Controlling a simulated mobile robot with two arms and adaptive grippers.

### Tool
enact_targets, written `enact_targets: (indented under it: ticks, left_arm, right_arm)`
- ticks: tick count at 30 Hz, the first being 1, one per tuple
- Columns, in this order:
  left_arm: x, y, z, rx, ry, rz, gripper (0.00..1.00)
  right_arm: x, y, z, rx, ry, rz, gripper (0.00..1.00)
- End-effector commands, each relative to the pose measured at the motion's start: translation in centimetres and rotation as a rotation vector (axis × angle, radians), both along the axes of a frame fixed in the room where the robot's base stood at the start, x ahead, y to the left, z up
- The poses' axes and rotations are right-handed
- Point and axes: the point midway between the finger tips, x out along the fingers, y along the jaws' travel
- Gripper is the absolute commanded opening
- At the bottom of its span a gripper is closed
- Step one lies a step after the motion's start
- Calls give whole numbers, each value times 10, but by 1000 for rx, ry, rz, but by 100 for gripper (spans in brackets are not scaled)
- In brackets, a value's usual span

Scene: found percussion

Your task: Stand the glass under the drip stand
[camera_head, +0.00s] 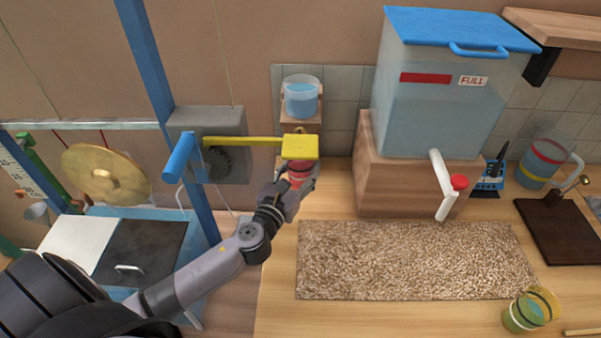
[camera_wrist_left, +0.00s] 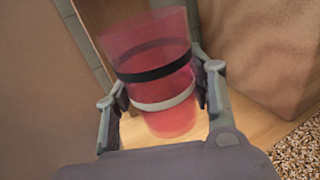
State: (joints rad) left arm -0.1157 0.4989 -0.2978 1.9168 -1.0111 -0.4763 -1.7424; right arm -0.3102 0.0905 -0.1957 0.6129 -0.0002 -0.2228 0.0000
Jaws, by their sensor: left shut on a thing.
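A red see-through glass with a black and a white band (camera_wrist_left: 158,85) is between the fingers of my left gripper (camera_wrist_left: 160,100), which is shut on it. In the head view the glass (camera_head: 300,169) shows only in part, below a yellow block and behind my left gripper (camera_head: 297,187). What looks like the drip stand is a wooden stand (camera_head: 287,112) at the tiled wall, carrying a clear cup of blue water (camera_head: 301,97). The glass is in front of its lower part; I cannot tell whether it touches the table. My right gripper is not in view.
A yellow lever with a block end (camera_head: 300,147) reaches over the glass from the left. A wooden box (camera_head: 375,185) bears a large water tank (camera_head: 435,110) with a white tap (camera_head: 443,185). A beige mat (camera_head: 400,260) lies clear in front. A banded cup (camera_head: 530,312) stands front right.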

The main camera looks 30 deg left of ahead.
Motion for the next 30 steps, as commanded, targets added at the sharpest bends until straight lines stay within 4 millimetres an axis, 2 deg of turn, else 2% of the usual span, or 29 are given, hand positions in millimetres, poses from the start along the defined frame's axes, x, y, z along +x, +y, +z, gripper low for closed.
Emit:
enact_targets:
  ticks: [1,6,7,8,14,21,30]
  left_arm:
    - [12,6,3,1,-3,3,9]
    - [42,20,2,-2,-3,3,9]
    - [38,18,-13,-5,3,1,9]
    - [38,18,-18,-5,3,1,9]
    - [37,18,-33,-2,-1,1,9]
    - [37,18,-68,-3,0,2,9]
    - [41,19,-70,-1,-1,0,9]
  right_arm:
    - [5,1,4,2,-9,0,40]
    - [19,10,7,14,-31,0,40]
    - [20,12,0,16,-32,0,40]
    - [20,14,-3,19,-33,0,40]
    - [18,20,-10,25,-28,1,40]
    - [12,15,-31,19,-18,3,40]
    - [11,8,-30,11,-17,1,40]
